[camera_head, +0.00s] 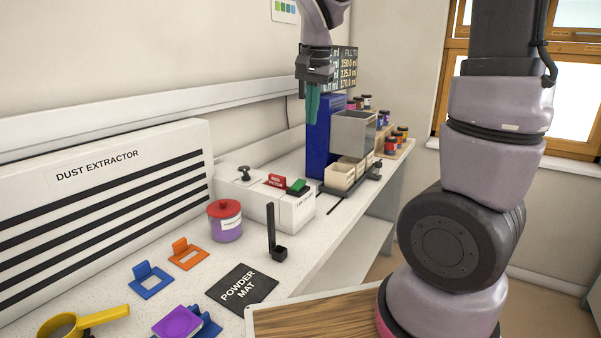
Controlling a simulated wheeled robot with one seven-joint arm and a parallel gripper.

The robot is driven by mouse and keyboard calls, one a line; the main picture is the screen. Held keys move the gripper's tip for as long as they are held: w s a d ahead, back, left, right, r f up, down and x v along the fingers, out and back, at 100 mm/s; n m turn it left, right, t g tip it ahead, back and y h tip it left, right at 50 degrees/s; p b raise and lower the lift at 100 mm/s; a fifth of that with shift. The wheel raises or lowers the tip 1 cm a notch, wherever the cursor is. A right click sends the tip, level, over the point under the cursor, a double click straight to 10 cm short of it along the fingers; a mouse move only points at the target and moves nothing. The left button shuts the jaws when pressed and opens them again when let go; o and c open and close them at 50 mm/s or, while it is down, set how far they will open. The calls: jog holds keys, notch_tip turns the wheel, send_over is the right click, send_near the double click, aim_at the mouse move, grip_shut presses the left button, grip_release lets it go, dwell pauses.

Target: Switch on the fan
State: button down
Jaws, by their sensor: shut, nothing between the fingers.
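A white control box (258,202) stands on the bench at the right end of the dust extractor (100,190). Its top carries a green switch (297,186), a red label plate (276,181) and a black knob (244,172). The box's front label is too small to read fully. My gripper (312,112) hangs above and behind the box, in front of a blue unit. Its greenish fingers point down, are together and hold nothing. It is apart from the switch.
A blue dispenser unit (322,138) with a metal hopper (354,134) stands right of the box. A black upright post (271,232), a purple jar with red lid (225,222) and a powder mat (243,287) lie in front. Coloured holders and a yellow scoop are at lower left.

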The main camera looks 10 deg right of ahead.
aim_at(302, 180)
jog(key=w+a+f+m+h, duration=0.1)
jog(key=w+a+f, duration=0.2)
jog(key=w+f, duration=0.1)
jog(key=shift+w+a+f+g+h, duration=0.2)
jog(key=shift+f+g+h, duration=0.1)
jog(key=shift+g, duration=0.1)
jog(key=f, duration=0.4)
jog(key=w+d+f, duration=0.1)
jog(key=f, duration=0.4)
jog(key=w+d+f, duration=0.1)
jog(key=f, duration=0.3)
jog(key=shift+f, duration=0.3)
jog(key=shift+d, duration=0.15)
jog(key=shift+w+f, duration=0.15)
jog(key=shift+f, duration=0.1)
